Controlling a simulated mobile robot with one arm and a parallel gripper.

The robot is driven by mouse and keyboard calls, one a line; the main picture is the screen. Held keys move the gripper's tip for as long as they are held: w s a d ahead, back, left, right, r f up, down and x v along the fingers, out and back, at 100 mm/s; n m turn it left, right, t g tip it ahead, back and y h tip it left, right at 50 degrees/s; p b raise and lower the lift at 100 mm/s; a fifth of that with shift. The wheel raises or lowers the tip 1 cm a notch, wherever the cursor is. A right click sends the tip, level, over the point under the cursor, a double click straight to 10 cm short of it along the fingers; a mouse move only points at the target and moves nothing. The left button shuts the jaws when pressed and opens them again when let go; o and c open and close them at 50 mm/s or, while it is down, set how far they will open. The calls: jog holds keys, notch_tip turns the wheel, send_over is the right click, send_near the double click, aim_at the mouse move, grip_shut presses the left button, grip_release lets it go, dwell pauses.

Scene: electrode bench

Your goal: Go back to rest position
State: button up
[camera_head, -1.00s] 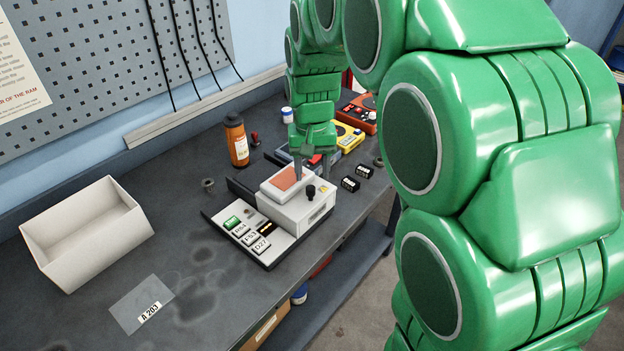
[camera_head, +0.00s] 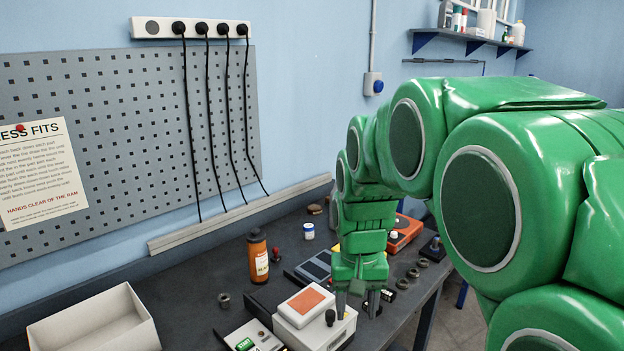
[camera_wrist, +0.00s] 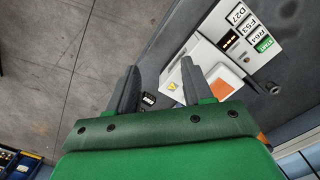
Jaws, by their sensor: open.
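The sliding hood is a white box (camera_head: 318,331) with an orange top panel (camera_head: 305,301) and a black knob (camera_head: 330,317), seen at the bottom of the head view. It sits on a unit with a green START button (camera_head: 244,345), partly cut off by the frame edge. My gripper (camera_head: 362,303) is open, fingers pointing down, at the right side of the hood near the knob. In the wrist view my gripper (camera_wrist: 160,68) has nothing between its fingers; one finger overlaps the white hood (camera_wrist: 183,70). The knob cannot be made out there.
An orange bottle (camera_head: 258,258), a white open box (camera_head: 95,325) and a blue-grey device (camera_head: 316,266) stand on the dark bench. A small black block (camera_wrist: 149,100) lies below the fingers. An orange-red unit (camera_head: 403,232) stands farther back. The bench's right edge is close to my gripper.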

jog(key=s+d+f, duration=0.1)
jog(key=s+d, duration=0.2)
jog(key=s, duration=0.9)
jog(key=s+d+f+g, duration=0.1)
jog(key=s+d, duration=0.2)
jog(key=s, duration=1)
jog(key=shift+d, duration=0.15)
jog(key=shift+f, duration=0.1)
